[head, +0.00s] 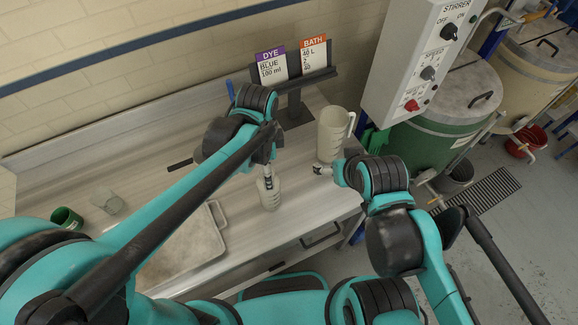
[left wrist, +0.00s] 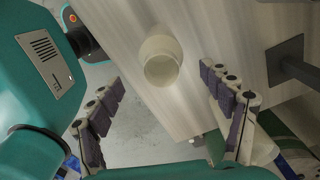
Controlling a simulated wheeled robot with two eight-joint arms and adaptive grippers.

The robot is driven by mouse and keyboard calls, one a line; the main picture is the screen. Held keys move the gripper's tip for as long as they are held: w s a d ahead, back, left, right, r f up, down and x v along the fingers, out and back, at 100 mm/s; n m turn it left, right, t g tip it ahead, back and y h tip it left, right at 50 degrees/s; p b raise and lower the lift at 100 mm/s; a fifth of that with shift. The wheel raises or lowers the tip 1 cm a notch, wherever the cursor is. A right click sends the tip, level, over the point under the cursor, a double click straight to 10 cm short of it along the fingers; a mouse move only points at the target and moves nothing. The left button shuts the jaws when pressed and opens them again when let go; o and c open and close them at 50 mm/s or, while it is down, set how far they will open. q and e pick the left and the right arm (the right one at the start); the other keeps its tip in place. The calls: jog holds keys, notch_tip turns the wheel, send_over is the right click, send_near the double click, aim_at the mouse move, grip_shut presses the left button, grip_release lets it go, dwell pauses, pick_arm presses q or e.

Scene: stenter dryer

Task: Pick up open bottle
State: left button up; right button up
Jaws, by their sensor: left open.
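The open bottle (head: 268,196) is pale and translucent and stands upright on the bench. Its round open mouth faces up into the left wrist view (left wrist: 160,66). My left gripper (head: 268,182) is at the bottle's top in the head view, partly covering it. In the left wrist view my left gripper (left wrist: 160,76) has its fingers wide apart, with the bottle between and beyond them and a gap on both sides. My right gripper (head: 320,170) is to the right of the bottle, above the bench's front edge. It is too small to tell whether its fingers are apart.
A large pale jug (head: 333,134) stands on the bench right of the bottle. A shallow tray (head: 215,222) lies to the left. A green cup (head: 67,218) and a clear beaker (head: 112,204) stand farther left. A dark sign stand (head: 294,115) is behind.

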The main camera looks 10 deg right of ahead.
pick_arm(q)
notch_tip(320, 180, down, 8)
jog(key=b, duration=0.1)
jog(key=shift+w+b, duration=0.15)
jog(key=shift+b, duration=0.2)
jog(key=shift+a+r, duration=0.1)
grip_shut()
jog(key=shift+r, duration=0.15)
